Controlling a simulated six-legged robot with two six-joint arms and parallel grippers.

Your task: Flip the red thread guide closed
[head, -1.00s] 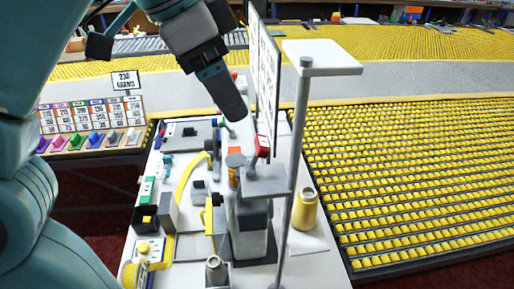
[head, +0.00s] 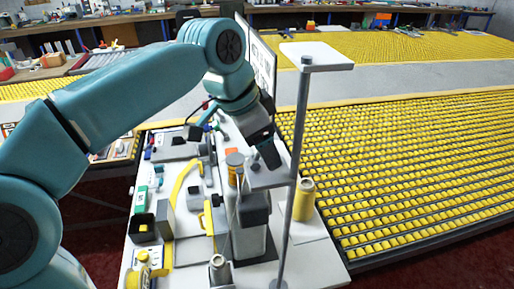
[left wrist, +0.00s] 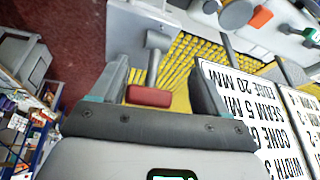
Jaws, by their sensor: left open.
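The red thread guide (left wrist: 150,96) shows in the left wrist view as a red block on the end of a short grey stem. It sits between the two fingers of my left gripper (left wrist: 160,92), which are spread apart with room on both sides. In the head view my left gripper (head: 268,155) points down over the grey machine (head: 250,232), at its small upper plate (head: 270,178). The gripper and arm hide the red guide there. I cannot tell whether a finger touches it. My right gripper is in neither view.
A thin grey post (head: 296,165) with a flat white top (head: 317,56) stands close right of the gripper. A white sign with text (left wrist: 240,110) is close beside the gripper. A yellow thread cone (head: 304,198) stands below right. Several tools and parts crowd the white table (head: 195,251).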

